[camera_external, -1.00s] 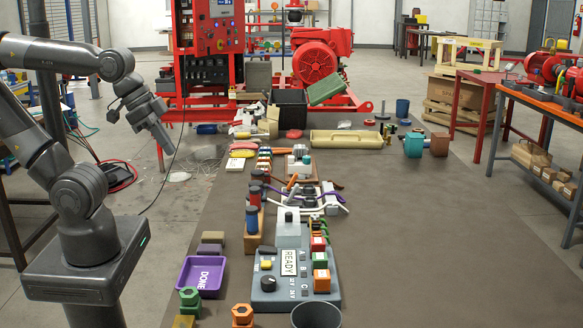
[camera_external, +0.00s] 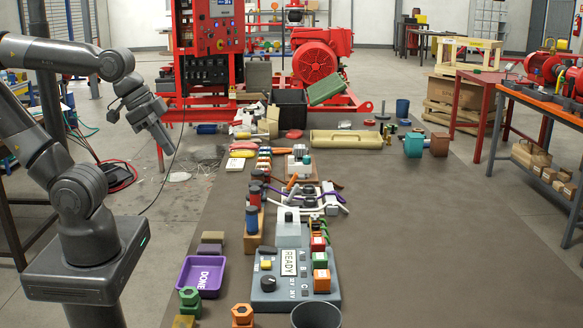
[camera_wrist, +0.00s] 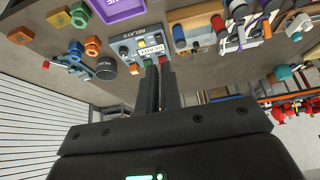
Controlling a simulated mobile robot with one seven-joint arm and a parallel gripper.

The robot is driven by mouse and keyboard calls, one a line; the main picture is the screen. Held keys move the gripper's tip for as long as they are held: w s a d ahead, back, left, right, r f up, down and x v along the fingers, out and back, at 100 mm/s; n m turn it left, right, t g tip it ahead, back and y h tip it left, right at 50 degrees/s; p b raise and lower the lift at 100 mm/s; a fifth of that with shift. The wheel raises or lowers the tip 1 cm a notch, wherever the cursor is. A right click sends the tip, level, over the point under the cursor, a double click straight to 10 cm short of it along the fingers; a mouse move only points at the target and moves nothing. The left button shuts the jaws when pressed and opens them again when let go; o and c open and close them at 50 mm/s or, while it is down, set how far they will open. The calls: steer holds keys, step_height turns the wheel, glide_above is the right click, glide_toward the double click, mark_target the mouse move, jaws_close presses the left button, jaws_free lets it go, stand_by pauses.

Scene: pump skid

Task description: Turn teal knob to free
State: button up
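A small teal knob (camera_external: 306,160) stands on a pale block (camera_external: 298,151) with a brown base, mid-table in the external view. Its pointing direction is too small to read. I cannot pick it out surely in the wrist view. My gripper (camera_external: 166,146) hangs in the air left of the table, well apart from the knob, with its fingers slanting down. In the wrist view my gripper's fingers (camera_wrist: 160,68) lie close side by side with nothing seen between them.
Purple and white cables (camera_external: 325,196) lie in front of the knob block. A beige tray (camera_external: 346,139) lies behind it. The right tabletop is largely clear.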

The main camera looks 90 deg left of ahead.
steer(key=shift+o, duration=0.6)
steer(key=shift+w+a+r, duration=0.15)
steer(key=shift+w+r, duration=0.05)
steer(key=shift+w, duration=0.15)
steer(key=o, duration=0.8)
steer(key=w+a+r+n, duration=0.1)
steer(key=w+a, duration=0.1)
steer(key=w, duration=0.1)
steer(key=w+a+r+n, duration=0.1)
steer(key=w+a, duration=0.1)
steer(key=w, duration=0.2)
steer(key=w+a+r, duration=0.1)
steer(key=w+a, duration=0.2)
steer(key=w, duration=0.1)
steer(key=shift+w+n, duration=0.15)
steer(key=shift+n, duration=0.25)
steer(key=shift+c, duration=0.2)
steer(key=shift+o, duration=0.2)
steer(key=w+a+f+n, duration=0.1)
steer(key=w+a+n, duration=0.1)
steer(key=w+a, duration=0.7)
steer(key=shift+a+g+y, duration=0.3)
steer(key=shift+a, duration=0.45)
steer(key=n+g+y, duration=0.2)
steer(key=n+y, duration=0.1)
steer(key=n, duration=0.1)
glide_toward(307, 157)
steer(key=x, duration=0.8)
steer(key=shift+a+f, duration=0.3)
steer(key=c, duration=1)
